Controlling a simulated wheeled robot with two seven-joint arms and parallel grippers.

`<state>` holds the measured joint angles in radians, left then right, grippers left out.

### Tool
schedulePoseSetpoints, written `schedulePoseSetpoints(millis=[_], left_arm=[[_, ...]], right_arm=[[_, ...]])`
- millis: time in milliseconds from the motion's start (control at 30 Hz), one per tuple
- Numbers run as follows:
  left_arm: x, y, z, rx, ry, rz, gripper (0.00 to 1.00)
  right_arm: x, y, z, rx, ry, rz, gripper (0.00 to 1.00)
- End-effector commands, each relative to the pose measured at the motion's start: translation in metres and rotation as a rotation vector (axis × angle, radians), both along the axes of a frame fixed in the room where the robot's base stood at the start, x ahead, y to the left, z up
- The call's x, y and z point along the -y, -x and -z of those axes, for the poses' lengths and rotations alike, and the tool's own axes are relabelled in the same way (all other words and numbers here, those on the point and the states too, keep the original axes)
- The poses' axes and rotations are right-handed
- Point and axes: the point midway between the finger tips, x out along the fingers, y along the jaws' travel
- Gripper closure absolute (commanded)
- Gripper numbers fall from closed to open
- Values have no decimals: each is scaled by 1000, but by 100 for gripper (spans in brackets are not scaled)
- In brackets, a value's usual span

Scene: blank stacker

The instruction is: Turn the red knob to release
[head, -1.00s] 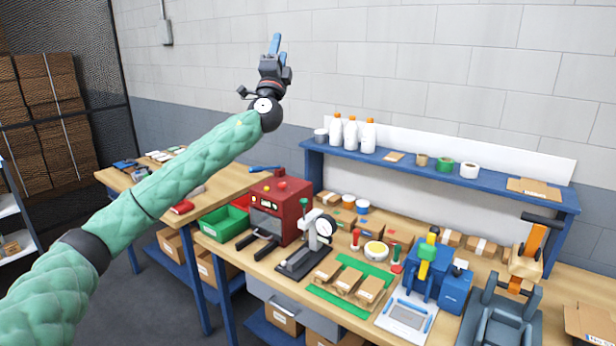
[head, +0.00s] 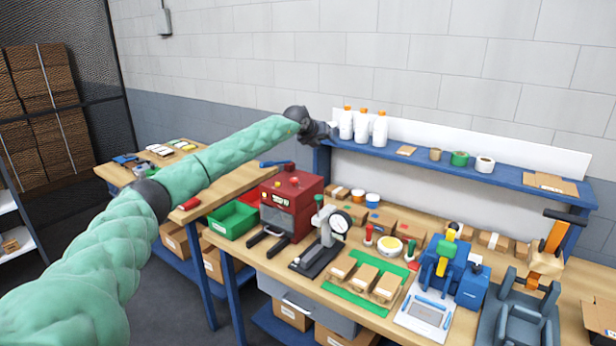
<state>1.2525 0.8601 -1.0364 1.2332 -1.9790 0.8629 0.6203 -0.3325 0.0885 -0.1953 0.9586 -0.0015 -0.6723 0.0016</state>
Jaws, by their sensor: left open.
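The red machine (head: 290,207) stands on the workbench, left of the middle of the view. A small red knob (head: 294,181) sits on its top, and small yellow and red parts show on it too. My left gripper (head: 322,132) is up behind and above the machine, near the left end of the blue shelf and apart from the knob. It is open, dark and seen mostly from behind, so its fingers are hard to make out. Nothing shows held in it. My right gripper is out of view.
A blue shelf (head: 465,171) with white bottles (head: 361,126) and tape rolls runs along the back. A black press stand (head: 318,258) stands right of the machine, with a green mat (head: 338,283) beyond. A green bin (head: 233,220) is to its left.

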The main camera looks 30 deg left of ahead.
Motion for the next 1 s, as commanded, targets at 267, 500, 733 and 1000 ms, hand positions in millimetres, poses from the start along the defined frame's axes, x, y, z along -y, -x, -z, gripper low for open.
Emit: schedulePoseSetpoints(millis=[267,500,733,1000], left_arm=[[-70,49,49,-366,-165,-266,48],[-87,87,63,-563,-181,-433,48],[-89,88,68,-573,-153,-479,48],[-96,79,95,-574,-152,-476,48]], right_arm=[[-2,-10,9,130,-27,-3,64],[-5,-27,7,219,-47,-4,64],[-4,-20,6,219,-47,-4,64],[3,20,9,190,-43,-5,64]])
